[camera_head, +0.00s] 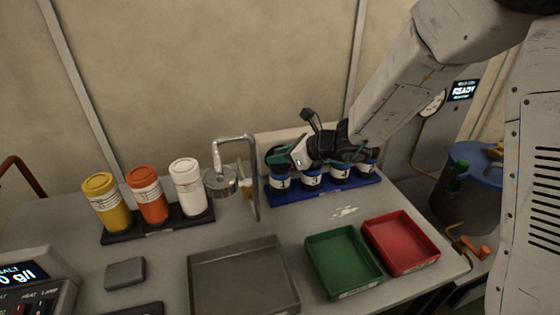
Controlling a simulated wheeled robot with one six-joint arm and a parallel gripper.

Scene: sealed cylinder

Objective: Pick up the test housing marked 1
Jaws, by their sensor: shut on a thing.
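The test housing marked 1 (281,182) is a dark cylinder with a white label band, at the left end of a row of similar housings. The row stands in a blue rack (325,191) at the back of the bench. My gripper (283,156) reaches in from the right and is shut on the upper part of housing 1. The housing is upright and its base appears to be in or just above the rack; I cannot tell which. My gripper and wrist hide parts of the tops of the housings.
Other housings (311,180) stand close to the right. A metal stand with a hanging pot (220,181) is just left. Yellow, orange and white bottles (148,196) stand farther left. A grey tray (243,278), green tray (343,262) and red tray (401,243) lie in front.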

